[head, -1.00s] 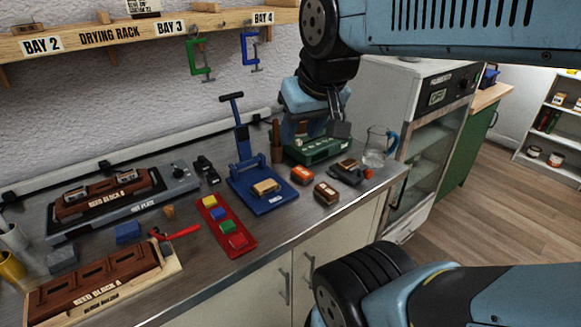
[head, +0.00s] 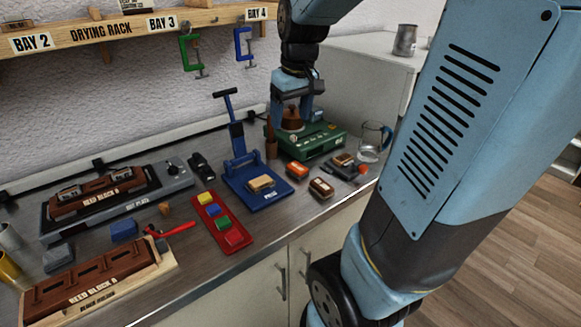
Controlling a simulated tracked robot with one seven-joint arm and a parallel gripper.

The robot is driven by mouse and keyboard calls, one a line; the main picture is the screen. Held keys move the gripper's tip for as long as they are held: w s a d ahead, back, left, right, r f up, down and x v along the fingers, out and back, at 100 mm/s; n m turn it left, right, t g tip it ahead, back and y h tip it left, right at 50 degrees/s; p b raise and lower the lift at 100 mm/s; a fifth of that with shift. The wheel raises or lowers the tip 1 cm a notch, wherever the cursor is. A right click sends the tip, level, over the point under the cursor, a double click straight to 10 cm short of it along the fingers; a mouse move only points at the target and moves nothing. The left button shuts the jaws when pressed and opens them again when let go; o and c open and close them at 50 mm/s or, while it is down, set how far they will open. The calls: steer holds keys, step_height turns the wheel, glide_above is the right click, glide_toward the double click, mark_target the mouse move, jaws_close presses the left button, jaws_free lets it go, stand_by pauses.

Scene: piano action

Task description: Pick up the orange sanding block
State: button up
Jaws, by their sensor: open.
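The orange sanding block (head: 297,170) lies on the steel worktop, to the right of the blue press and in front of the green device. A pale label shows on its top. My gripper (head: 291,108) points down above and behind the block, at the green device (head: 322,141). Its fingers are apart, one on each side of a brown rounded object (head: 292,117) in the picture. I cannot tell whether they touch that object. The gripper is clear of the orange block, which is fully visible.
A brown block (head: 321,188) lies just in front of the orange one. The blue press (head: 264,198) stands left. A dark tool with a brown block (head: 343,160) and a glass jug (head: 371,146) stand right. A red tray (head: 222,222) of coloured blocks lies further left.

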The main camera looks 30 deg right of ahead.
steer(key=n+g, duration=0.1)
steer(key=g, duration=0.1)
glide_above(297, 166)
step_height(297, 166, down, 8)
steer(key=r, duration=0.1)
step_height(297, 166, down, 14)
steer(key=shift+f, duration=0.1)
steer(key=c, duration=1.1)
